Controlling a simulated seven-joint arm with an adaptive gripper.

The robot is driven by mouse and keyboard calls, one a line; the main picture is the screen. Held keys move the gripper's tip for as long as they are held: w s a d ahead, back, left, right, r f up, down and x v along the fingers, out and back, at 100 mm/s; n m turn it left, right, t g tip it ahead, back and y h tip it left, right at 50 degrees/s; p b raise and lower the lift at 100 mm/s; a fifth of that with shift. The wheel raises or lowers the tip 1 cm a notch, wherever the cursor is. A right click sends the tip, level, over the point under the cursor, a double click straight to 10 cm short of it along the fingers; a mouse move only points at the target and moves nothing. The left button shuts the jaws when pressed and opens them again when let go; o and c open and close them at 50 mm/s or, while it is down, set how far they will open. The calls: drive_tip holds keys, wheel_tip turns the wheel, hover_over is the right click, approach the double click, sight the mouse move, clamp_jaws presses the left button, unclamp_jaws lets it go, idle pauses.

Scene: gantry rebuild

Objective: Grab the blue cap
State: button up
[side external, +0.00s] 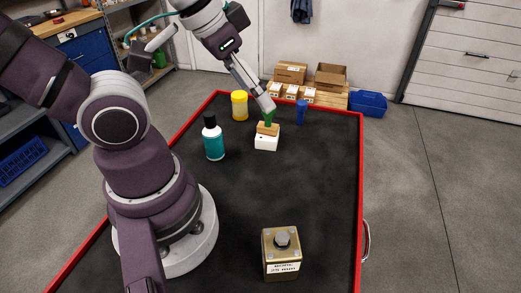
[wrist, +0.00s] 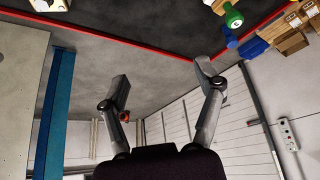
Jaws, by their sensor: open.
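A small blue upright piece (side external: 301,112), which I take for the blue cap, stands near the far right corner of the black table top. In the wrist view a blue piece (wrist: 229,37) shows near the red edge, right of my fingers. My gripper (side external: 268,107) is to its left, over a green piece (side external: 268,117) on a wooden block (side external: 268,129) and white box (side external: 266,142). In the wrist view my gripper (wrist: 160,76) has its fingers wide apart with nothing between them. I cannot tell whether a finger touches the green piece.
A yellow jar (side external: 240,106) and a teal bottle with a black top (side external: 214,142) stand left of the white box. A brass-coloured block with a bolt (side external: 281,255) stands at the front. The table middle (side external: 265,190) is clear. Cardboard boxes (side external: 330,76) and a blue bin (side external: 368,103) lie beyond the table.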

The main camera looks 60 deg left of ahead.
drive_tip(key=n+g+y, duration=0.2)
drive_tip(key=n+y, duration=0.1)
drive_tip(key=n, duration=0.6)
hover_over(302, 102)
drive_tip(key=s+d, duration=0.3)
wheel_tip(302, 102, down, 8)
drive_tip(key=x, duration=1)
drive_tip(key=shift+a+f, duration=0.2)
drive_tip(key=shift+a, duration=0.1)
drive_tip(key=shift+r, duration=0.1)
clamp_jaws()
